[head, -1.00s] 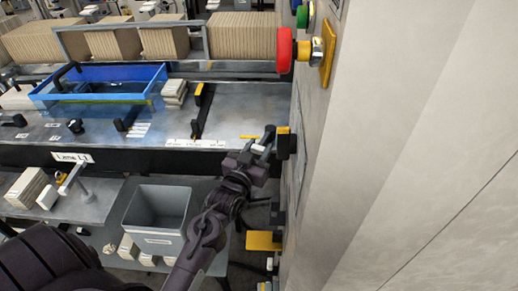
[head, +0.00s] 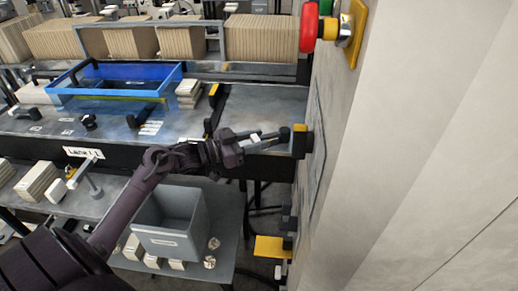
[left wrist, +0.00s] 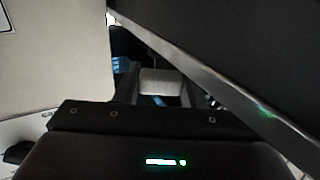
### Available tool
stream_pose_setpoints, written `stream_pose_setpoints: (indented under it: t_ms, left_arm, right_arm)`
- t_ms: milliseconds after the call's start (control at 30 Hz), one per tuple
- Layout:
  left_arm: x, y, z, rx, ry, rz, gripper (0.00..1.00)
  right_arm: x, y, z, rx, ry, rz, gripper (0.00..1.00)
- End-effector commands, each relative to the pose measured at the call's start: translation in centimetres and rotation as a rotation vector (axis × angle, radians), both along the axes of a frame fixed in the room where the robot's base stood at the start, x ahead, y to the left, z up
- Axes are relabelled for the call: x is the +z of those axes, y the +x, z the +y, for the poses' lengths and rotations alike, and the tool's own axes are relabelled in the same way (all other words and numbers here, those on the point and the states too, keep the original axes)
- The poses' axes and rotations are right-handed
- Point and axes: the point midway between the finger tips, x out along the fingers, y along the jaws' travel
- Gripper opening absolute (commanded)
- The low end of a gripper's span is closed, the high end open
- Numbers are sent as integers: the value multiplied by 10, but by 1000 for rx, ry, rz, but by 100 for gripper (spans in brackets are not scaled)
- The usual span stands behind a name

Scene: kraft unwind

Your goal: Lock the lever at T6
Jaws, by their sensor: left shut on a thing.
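A black and yellow lever block (head: 299,141) sticks out from the side of the pale cabinet at the right of the head view. No T6 label is legible. My left gripper (head: 280,139) reaches it from the left, its fingers level and shut on the lever. In the left wrist view, a light grey piece (left wrist: 160,82) sits between my left gripper's fingers (left wrist: 160,90); the lever's full shape is hidden there. My right gripper is not in view.
The pale cabinet wall (head: 420,150) fills the right side, with a red button (head: 309,27) above and a yellow plate (head: 270,247) below. A bench with a blue tray (head: 165,79) lies left. A grey bin (head: 170,240) stands under my left arm.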

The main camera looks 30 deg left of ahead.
Motion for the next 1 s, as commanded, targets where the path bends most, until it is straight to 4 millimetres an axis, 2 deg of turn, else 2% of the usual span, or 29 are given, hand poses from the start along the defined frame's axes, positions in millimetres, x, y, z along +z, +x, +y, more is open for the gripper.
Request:
stream_pose_setpoints:
  t_ms: [33, 233, 767, 800, 933, 1000]
  left_arm:
    - [-3, 2, 3, -21, 3, -4, 0]
    - [-1, 6, 7, -85, 1, -3, 0]
    - [0, 7, 8, -109, -1, -4, 0]
    - [1, 7, 8, -109, -1, -4, 40]
    - [0, 7, 7, -109, 0, -4, 57]
    - [0, 7, 7, -109, 0, -4, 58]
  right_arm:
    - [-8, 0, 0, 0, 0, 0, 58]
    - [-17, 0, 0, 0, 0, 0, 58]
    - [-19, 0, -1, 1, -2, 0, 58]
    - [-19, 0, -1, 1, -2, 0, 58]
    - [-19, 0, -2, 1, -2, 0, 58]
    - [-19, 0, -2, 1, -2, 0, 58]
